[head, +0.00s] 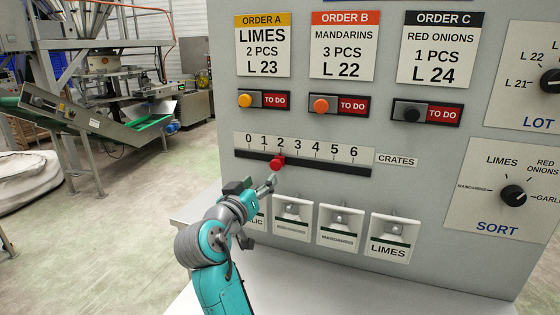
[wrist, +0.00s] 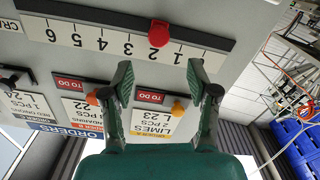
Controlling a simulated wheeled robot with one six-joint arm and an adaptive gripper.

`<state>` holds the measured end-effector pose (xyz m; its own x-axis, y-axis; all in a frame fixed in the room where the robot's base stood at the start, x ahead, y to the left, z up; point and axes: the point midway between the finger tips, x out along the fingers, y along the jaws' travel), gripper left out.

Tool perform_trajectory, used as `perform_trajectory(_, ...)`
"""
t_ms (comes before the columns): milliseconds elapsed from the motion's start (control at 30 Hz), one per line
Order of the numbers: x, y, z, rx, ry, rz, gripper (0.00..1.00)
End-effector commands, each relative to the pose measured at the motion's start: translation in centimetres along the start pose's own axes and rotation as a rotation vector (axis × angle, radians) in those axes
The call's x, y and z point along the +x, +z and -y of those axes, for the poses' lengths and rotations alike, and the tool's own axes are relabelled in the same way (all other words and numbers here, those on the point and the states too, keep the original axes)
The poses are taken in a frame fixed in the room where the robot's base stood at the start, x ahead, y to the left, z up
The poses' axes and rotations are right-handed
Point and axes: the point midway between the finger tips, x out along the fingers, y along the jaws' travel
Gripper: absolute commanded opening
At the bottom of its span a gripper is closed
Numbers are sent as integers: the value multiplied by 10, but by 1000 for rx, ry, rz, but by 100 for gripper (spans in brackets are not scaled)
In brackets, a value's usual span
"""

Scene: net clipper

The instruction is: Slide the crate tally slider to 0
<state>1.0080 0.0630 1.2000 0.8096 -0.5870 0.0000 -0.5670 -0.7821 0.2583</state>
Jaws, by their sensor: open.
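The crate tally slider is a red knob (head: 277,162) on a dark horizontal track (head: 325,174) under a white scale marked 0 to 6. The knob stands at about 2. In the wrist view the scale (wrist: 90,42) appears upside down, and the red knob (wrist: 159,33) lines up with the 2. My gripper (head: 269,184) is just below and left of the knob in the head view. In the wrist view my gripper (wrist: 159,76) is open and empty, its fingertips apart on either side of the knob's line. The knob lies beyond the tips; contact is not visible. A finger hides the 0 there.
Order cards with TO DO switches (head: 342,105) are above the track. A sort dial (head: 513,196) and a lot dial (head: 551,81) are at the right. A conveyor (head: 95,130) stands behind at the left.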

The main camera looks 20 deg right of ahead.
Motion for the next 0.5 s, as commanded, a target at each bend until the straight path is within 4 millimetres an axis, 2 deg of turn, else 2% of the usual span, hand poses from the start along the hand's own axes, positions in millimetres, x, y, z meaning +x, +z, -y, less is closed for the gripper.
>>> perform_trajectory(167,16,0,-1,-1,4,2,59)
perform_trajectory(500,75,0,-1,-1,3,2,59)
